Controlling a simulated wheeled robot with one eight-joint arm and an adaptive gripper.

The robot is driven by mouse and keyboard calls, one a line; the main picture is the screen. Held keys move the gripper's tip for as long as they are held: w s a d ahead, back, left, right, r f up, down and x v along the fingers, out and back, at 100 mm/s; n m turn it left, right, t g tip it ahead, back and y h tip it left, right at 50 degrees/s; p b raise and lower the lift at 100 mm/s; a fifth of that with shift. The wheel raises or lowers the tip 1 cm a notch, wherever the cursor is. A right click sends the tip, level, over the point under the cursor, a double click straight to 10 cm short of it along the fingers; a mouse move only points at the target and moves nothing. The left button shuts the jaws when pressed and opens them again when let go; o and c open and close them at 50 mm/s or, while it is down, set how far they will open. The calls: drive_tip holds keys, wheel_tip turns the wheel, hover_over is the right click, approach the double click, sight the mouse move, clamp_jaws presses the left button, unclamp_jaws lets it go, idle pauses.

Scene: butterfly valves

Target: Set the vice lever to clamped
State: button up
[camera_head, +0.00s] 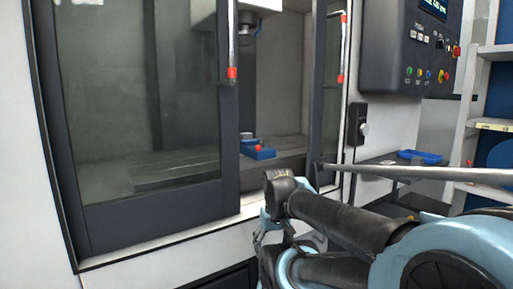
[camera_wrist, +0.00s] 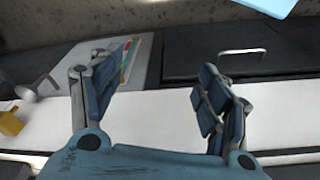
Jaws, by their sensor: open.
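The vice (camera_head: 258,150) is a small blue block on the machine bed, seen through the gap between the machine's doors in the head view. A red knob (camera_head: 258,148) shows on it, likely the end of its lever; the lever's position is too small to tell. My gripper (camera_wrist: 160,88) is open and empty in the wrist view, its two blue-padded fingers wide apart. In the head view my arm is in front of the machine at the lower right, outside the opening and well short of the vice. The vice is not visible in the wrist view.
The machine's left door (camera_head: 130,120) and right door (camera_head: 330,90) stand apart with a narrow opening between them. The spindle (camera_head: 247,22) hangs above the vice. A control panel (camera_head: 405,50) and a blue tray (camera_head: 420,156) are at the right. A grey bar crosses near my arm.

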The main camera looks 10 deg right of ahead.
drive_tip(key=shift+w, duration=0.4)
